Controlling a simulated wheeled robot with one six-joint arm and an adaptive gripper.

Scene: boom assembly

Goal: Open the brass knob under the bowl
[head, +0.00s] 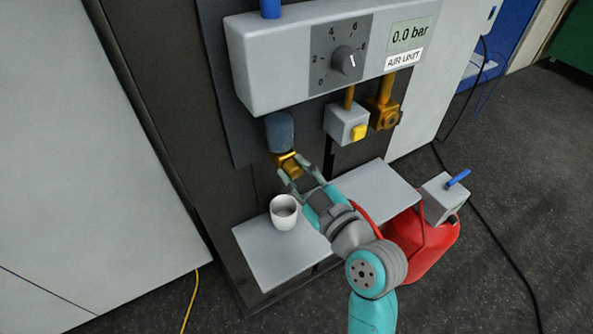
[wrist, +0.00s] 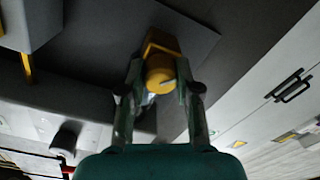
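The bowl (head: 280,132) is a blue-grey cup-shaped part hanging under the left end of the grey air unit. The brass knob (head: 291,165) sits right below it. In the wrist view the knob (wrist: 160,74) shows as a round yellow end on a brass block. My gripper (head: 294,174) is open, with its two fingers on either side of the knob's lower end. In the wrist view my gripper's fingertips (wrist: 158,84) straddle the knob, and a small gap shows at the left finger. I cannot tell whether the right finger touches it.
A white cup (head: 285,213) stands on the grey shelf (head: 270,258) below. The air unit (head: 300,60) carries a dial (head: 344,60) and a display reading 0.0 bar. A red tank (head: 425,250) stands lower right.

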